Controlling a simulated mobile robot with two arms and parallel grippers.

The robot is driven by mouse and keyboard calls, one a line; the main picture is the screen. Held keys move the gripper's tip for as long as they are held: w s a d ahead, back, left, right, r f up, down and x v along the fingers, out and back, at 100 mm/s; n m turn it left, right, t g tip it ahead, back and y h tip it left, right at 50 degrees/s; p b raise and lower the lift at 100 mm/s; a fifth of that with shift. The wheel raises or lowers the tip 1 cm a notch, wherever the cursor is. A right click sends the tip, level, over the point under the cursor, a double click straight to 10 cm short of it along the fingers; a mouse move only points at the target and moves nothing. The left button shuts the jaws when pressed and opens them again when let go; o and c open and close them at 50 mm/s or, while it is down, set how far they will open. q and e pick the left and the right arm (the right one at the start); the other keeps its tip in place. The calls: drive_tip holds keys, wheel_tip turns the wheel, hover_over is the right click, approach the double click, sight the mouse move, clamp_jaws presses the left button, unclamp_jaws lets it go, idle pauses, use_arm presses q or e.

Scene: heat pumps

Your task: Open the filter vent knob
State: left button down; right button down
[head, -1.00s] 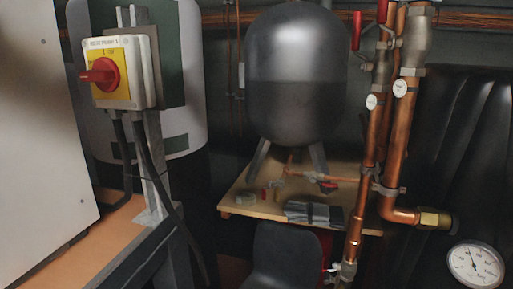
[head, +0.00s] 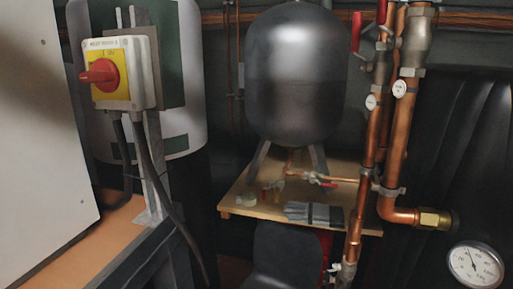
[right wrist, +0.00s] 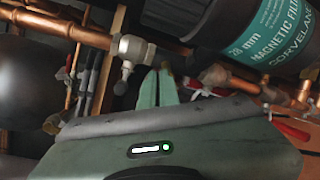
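A black filter body with a teal label reading "MAGNETIC FILTER" (right wrist: 265,30) is at the upper right of the right wrist view. I cannot pick out its vent knob with certainty. A pale metal fitting (right wrist: 132,48) sits on the copper pipe left of the filter. My right gripper (right wrist: 158,72) shows as two green fingers close together, tips just right of and below that fitting. They look shut, with nothing visible between them. The filter does not show in the head view, and neither gripper shows there.
In the head view, a dark tank (head: 295,75) stands above a wooden shelf (head: 235,205) with gloves (head: 314,213) on it. Vertical copper pipes (head: 400,140) and a round gauge (head: 476,266) are at right. A red rotary switch (head: 103,73) is at left.

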drive_tip(key=shift+w+a+r, duration=0.1)
drive_tip(key=shift+a, duration=0.1)
idle(0.4)
drive_tip(key=v, duration=0.6)
drive_tip(key=shift+w+a+p, duration=0.2)
drive_tip(key=shift+a+p, duration=0.05)
drive_tip(key=shift+p, duration=0.1)
